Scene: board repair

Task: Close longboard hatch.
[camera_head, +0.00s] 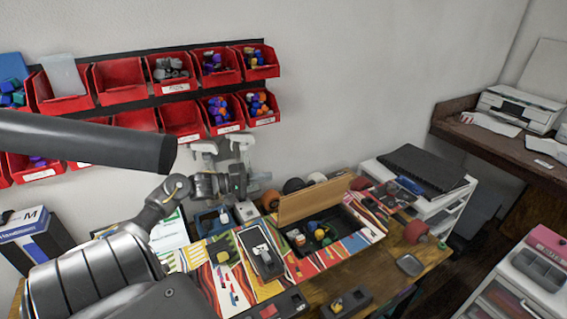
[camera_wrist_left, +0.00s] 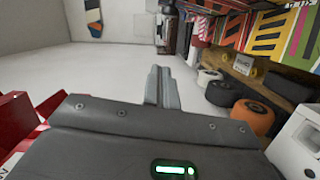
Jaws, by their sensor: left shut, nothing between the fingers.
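The longboard (camera_head: 222,282) lies across the workbench with a colourful patterned deck. Its hatch (camera_head: 312,200), a tan wooden panel, stands raised along the far edge of an open compartment (camera_head: 322,236) with coloured parts inside. My left gripper (camera_head: 264,181) is behind the board, left of the hatch and apart from it. In the left wrist view its fingers (camera_wrist_left: 161,87) are together and empty. That view also shows the patterned longboard (camera_wrist_left: 262,28) at the upper right. My right gripper is not in view.
Red bins (camera_head: 120,82) hang on the wall behind. Orange and dark wheels (camera_wrist_left: 251,116) stand close to the left gripper. A white drawer unit (camera_head: 440,200) with a black case stands right of the bench. A small grey tray (camera_head: 410,264) lies on the bench's right part.

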